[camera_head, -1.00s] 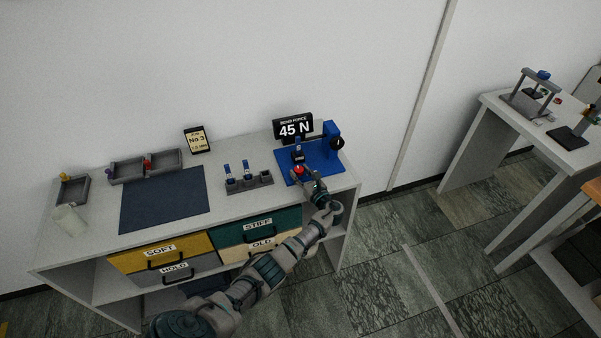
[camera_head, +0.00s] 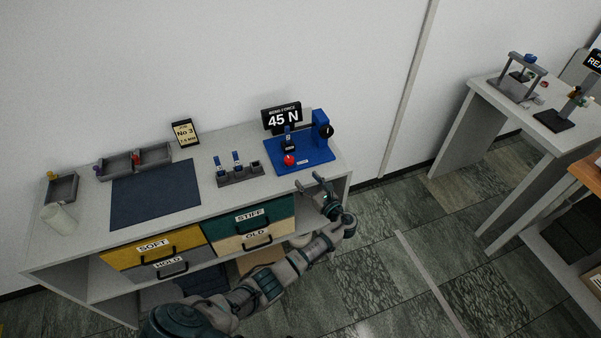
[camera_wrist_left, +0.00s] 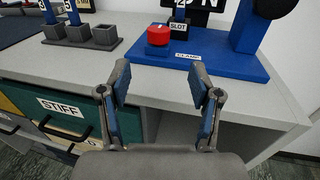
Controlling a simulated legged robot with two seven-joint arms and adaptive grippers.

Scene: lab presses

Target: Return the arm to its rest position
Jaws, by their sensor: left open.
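My left gripper (camera_head: 317,184) is open and empty, just in front of the table's front edge, below and in front of the blue press. In the left wrist view its two fingers (camera_wrist_left: 160,88) stand apart with nothing between them. The blue press (camera_head: 306,160) has a red button (camera_head: 289,160) at its front, a slot holding an upright blue-topped piece (camera_head: 287,143), and a sign reading 45 N (camera_head: 283,118) behind it. The red button also shows in the left wrist view (camera_wrist_left: 159,37), beyond the fingers and apart from them. My right gripper is not in view.
The white table (camera_head: 60,258) carries a grey rack (camera_head: 240,177) with blue-topped pieces, a dark mat (camera_head: 155,194), grey trays and a No 3 card (camera_head: 185,133). Labelled drawers, including STIFF (camera_head: 250,216), lie left of the gripper. Open floor (camera_head: 385,260) lies to the right.

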